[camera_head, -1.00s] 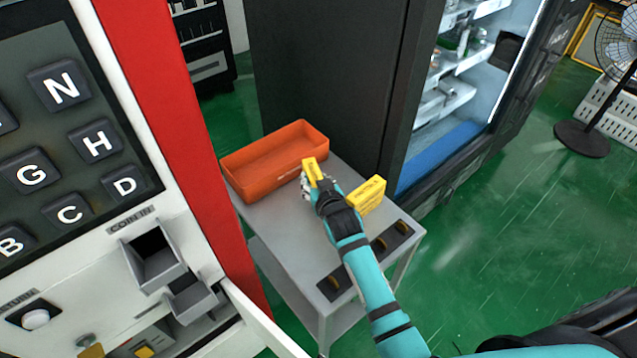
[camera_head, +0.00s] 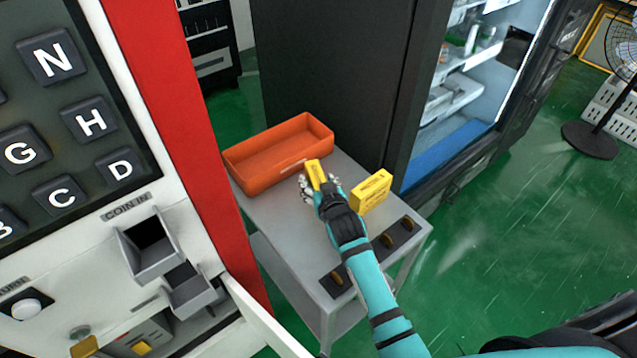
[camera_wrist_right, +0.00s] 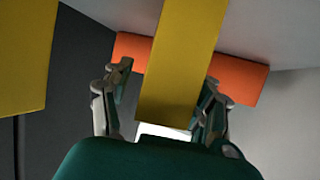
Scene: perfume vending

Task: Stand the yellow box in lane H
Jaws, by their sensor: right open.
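A yellow box (camera_head: 315,173) stands on the grey table, near the front of the orange bin. My right gripper (camera_head: 320,184) is open at this box, with a finger on either side. In the right wrist view, the yellow box (camera_wrist_right: 182,65) lies between the open fingers, with a gap at the left finger. A second yellow box (camera_head: 371,192) with printing stands to its right on the table; a yellow face at the left of the wrist view (camera_wrist_right: 25,55) looks like it. A key marked H (camera_head: 90,121) is on the keypad at left. I cannot make out lane H. My left gripper is out of view.
The orange bin (camera_head: 278,155) looks empty. Gold coins (camera_head: 388,241) sit in a dark strip along the grey table (camera_head: 290,235). The red and white keypad machine stands close at left, with a coin slot (camera_head: 150,245). An open lit cabinet (camera_head: 455,95) stands behind.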

